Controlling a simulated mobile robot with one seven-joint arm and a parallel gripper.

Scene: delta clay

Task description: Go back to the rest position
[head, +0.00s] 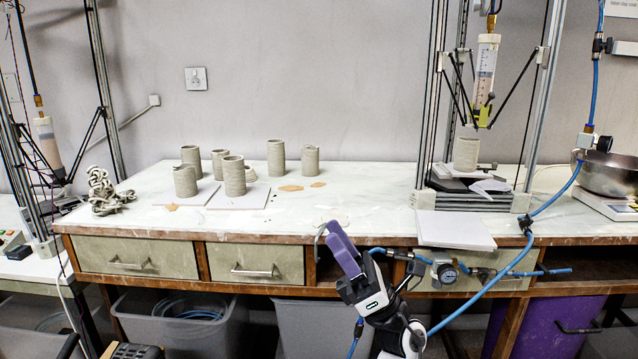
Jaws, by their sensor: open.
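My gripper (333,236) is in the lower middle of the head view, in front of the workbench's front edge. Its purple fingers point up and to the left, and nothing shows between them. My wrist, white and black, comes up from the bottom edge. The fingers partly overlap the bench edge in the picture; I cannot tell whether they touch it.
The workbench (370,205) carries several grey clay cylinders (234,176), some on white boards. A clay printer (485,75) holds another cylinder at right. Blue hose (480,292) and a gauge (448,275) hang near my arm. A metal bowl (607,172) stands far right.

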